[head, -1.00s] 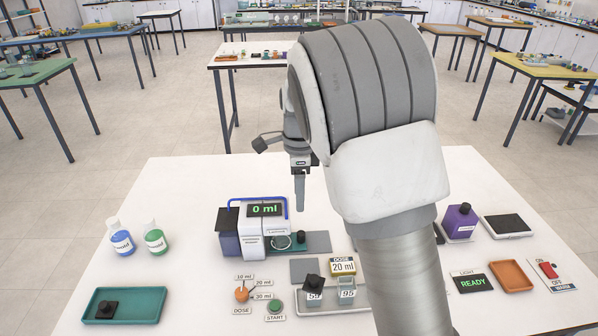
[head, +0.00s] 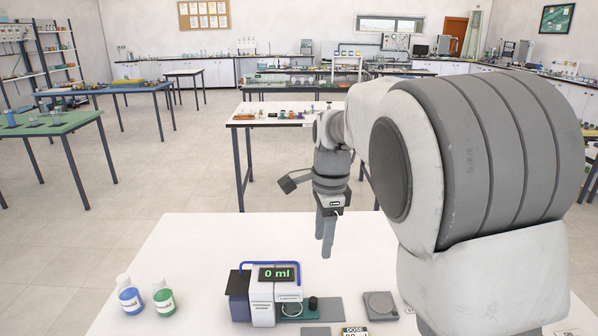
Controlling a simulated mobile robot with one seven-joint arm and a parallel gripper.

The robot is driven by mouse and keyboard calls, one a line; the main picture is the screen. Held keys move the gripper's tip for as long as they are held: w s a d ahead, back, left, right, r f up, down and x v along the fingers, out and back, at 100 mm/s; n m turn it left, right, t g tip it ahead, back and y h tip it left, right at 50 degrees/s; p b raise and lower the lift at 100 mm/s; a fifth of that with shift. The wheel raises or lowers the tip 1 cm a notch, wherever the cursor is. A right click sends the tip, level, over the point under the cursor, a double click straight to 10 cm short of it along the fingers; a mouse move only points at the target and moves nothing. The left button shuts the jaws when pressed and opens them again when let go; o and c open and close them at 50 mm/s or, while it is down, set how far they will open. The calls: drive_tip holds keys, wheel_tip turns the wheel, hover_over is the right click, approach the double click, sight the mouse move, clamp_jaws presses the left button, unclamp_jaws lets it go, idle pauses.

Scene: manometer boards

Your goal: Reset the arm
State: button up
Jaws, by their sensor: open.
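My gripper (head: 327,240) hangs from my arm in the head view, pointing down above the white table (head: 205,248), to the upper right of the dosing machine. Its fingers look empty and touch nothing that I can see. The dosing machine (head: 262,290) has a blue top rail and a display reading "0 ml". My large grey and white arm covers the right part of the view and hides that side of the table.
A blue-liquid bottle (head: 130,296) and a green-liquid bottle (head: 164,298) stand at the table's left. A grey square device (head: 380,305) lies right of the machine. A "DOSE" sign (head: 355,331) is cut off at the bottom edge. Other lab tables stand behind, with open floor between.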

drive_tip(key=s+d+r+n+t, duration=0.1)
drive_tip(key=s+d+r+n, duration=0.25)
drive_tip(key=s, duration=0.35)
drive_tip(key=s+d+r+n+t, duration=0.2)
drive_tip(key=s+r+n, duration=0.1)
drive_tip(key=s+n, duration=0.25)
drive_tip(key=s+d+f+n+t, duration=0.1)
drive_tip(key=s+d+n+t, duration=0.1)
drive_tip(key=s+n, duration=0.5)
drive_tip(key=shift+s+d+f+h, duration=0.15)
drive_tip(key=shift+s+f+h, duration=0.15)
drive_tip(key=shift+s, duration=2.2)
